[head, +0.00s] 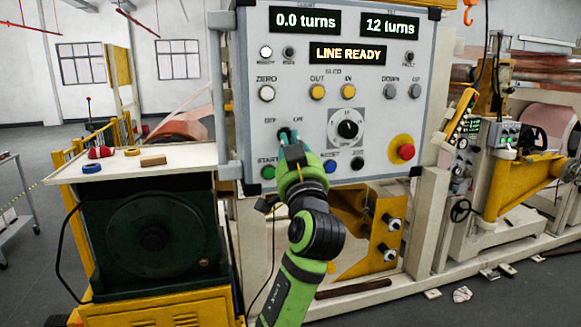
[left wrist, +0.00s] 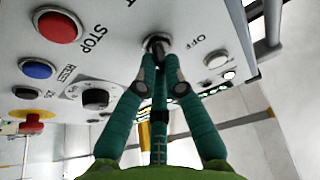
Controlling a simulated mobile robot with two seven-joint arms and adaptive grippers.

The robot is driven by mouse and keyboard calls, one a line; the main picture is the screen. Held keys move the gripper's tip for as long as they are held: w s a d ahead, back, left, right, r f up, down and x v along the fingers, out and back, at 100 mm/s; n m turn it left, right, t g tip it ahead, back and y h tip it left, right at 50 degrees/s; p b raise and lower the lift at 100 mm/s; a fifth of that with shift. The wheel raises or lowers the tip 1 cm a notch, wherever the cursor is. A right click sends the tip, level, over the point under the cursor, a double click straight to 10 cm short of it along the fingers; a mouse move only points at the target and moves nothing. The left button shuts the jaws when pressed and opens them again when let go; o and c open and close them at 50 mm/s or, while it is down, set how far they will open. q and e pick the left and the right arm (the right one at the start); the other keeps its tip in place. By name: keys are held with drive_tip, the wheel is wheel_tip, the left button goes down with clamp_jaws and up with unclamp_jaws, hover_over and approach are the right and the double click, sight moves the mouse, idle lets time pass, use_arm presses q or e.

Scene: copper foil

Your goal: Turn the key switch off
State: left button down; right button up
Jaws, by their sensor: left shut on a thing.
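The key switch (left wrist: 157,43) is a dark round lock on the light grey control panel (head: 330,75), with OFF and ON printed above it in the head view. My left gripper (head: 286,138) is at the panel, shut on the key. In the left wrist view its teal fingertips (left wrist: 158,62) meet at the lock, with OFF printed beside them. The fingers hide most of the key, so I cannot tell which way it points. The panel display (head: 347,54) reads LINE READY. My right gripper is out of view.
Near the key are a red STOP button (left wrist: 57,25), a blue RESET button (head: 330,166), a green START button (head: 268,172) and a black dial (head: 348,128). A red emergency button (head: 402,150) stands out at right. A tray table (head: 190,158) is at left.

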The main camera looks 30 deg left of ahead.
use_arm(q)
drive_tip(key=n+g+y+b, duration=0.1)
drive_tip(key=n+b, duration=0.2)
drive_tip(key=n+g+y+b, duration=0.1)
drive_tip(key=n+g+b, duration=0.1)
drive_tip(key=n+b, duration=0.2)
drive_tip(key=n+g+y+b, duration=0.1)
drive_tip(key=n+b, duration=0.2)
drive_tip(key=n, duration=0.1)
drive_tip(key=shift+w+d+r+g+b, duration=0.1)
drive_tip(key=shift+w+d+g+b, duration=0.1)
drive_tip(key=shift+g+b, duration=0.15)
drive_tip(key=shift+r+n+g+y+b, duration=0.15)
drive_tip(key=shift+n+g+y+b, duration=0.25)
drive_tip(key=shift+n, duration=0.4)
drive_tip(key=shift+r+n, duration=0.1)
drive_tip(key=shift+n, duration=0.2)
drive_tip(key=c, duration=1.3)
unclamp_jaws()
drive_tip(key=shift+a, duration=0.1)
drive_tip(key=shift+g, duration=0.25)
drive_tip(key=v, duration=1.2)
drive_tip(key=shift+s, duration=0.1)
